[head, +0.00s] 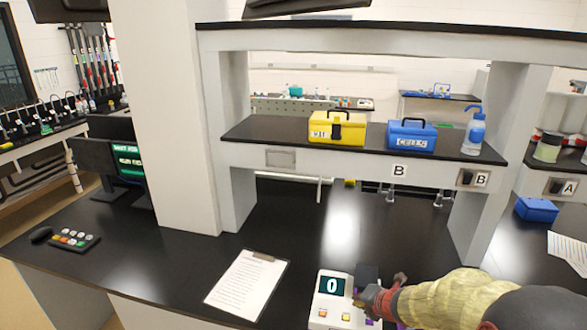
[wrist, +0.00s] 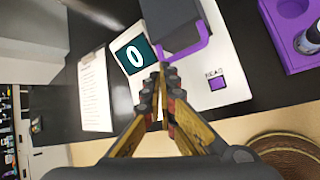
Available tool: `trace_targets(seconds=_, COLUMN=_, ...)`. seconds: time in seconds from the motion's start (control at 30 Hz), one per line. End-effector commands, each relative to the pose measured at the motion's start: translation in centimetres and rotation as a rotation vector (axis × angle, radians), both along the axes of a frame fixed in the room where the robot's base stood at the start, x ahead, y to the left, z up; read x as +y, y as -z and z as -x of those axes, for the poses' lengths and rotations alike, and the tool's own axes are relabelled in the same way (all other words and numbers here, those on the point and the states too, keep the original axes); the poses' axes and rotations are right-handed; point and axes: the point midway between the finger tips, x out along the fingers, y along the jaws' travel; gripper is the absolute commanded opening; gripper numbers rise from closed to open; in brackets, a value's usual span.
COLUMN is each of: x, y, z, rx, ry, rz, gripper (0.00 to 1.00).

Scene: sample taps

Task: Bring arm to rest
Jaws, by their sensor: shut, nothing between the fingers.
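My gripper (head: 372,297) is at the white reader device at the front of the black bench, in the head view. In the wrist view my gripper (wrist: 160,75) is shut, its fingertips together and empty over the device. The white device (head: 322,312) has a dark screen showing 0 and several coloured buttons. In the wrist view the device (wrist: 236,72) shows the screen, a purple button marked READ and a grey block with a purple edge. Whether the fingertips touch the device I cannot tell. My arm reaches in from the lower right of the head view.
A clipboard (head: 247,284) lies left of the device. A yellow case (head: 337,130), a blue case (head: 411,138) marked CELLS and a blue wash bottle (head: 474,133) stand on the shelf. A purple tray (wrist: 292,50) is right of the device.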

Motion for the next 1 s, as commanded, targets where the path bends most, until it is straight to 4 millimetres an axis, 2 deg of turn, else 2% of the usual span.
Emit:
trace_targets(seconds=0.07, x=-2.8, y=1.6, z=1.5, rx=0.073, ry=0.244, rz=-0.069, gripper=0.0)
trace_targets(seconds=0.13, x=-5.9, y=1.7, z=3.5, rx=0.125, ry=0.538, rz=-0.151, gripper=0.0)
trace_targets(seconds=0.23, x=-9.4, y=-0.4, z=7.6, rx=0.149, ry=0.984, rz=-0.297, gripper=0.0)
trace_targets(seconds=0.33, x=-10.6, y=-3.2, z=12.9, rx=0.151, ry=1.389, rz=-0.464, gripper=0.0)
trace_targets(seconds=0.43, x=-9.3, y=-5.9, z=18.7, rx=0.162, ry=1.74, rz=-0.651, gripper=0.0)
trace_targets(seconds=0.5, x=-7.2, y=-7.5, z=22.8, rx=0.187, ry=1.943, rz=-0.789, gripper=0.0)
trace_targets(seconds=0.6, x=-3.2, y=-9.7, z=27.9, rx=0.257, ry=2.137, rz=-0.977, gripper=0.0)
trace_targets(seconds=0.7, x=0.4, y=-11.6, z=31.2, rx=0.333, ry=2.183, rz=-1.129, gripper=0.0)
trace_targets(seconds=0.8, x=2.2, y=-13.7, z=32.2, rx=0.352, ry=2.118, rz=-1.248, gripper=0.0)
trace_targets(seconds=0.93, x=2.9, y=-15.8, z=32.4, rx=0.324, ry=2.035, rz=-1.325, gripper=0.0)
trace_targets(seconds=1.0, x=3.0, y=-16.1, z=32.4, rx=0.321, ry=2.018, rz=-1.336, gripper=0.0)
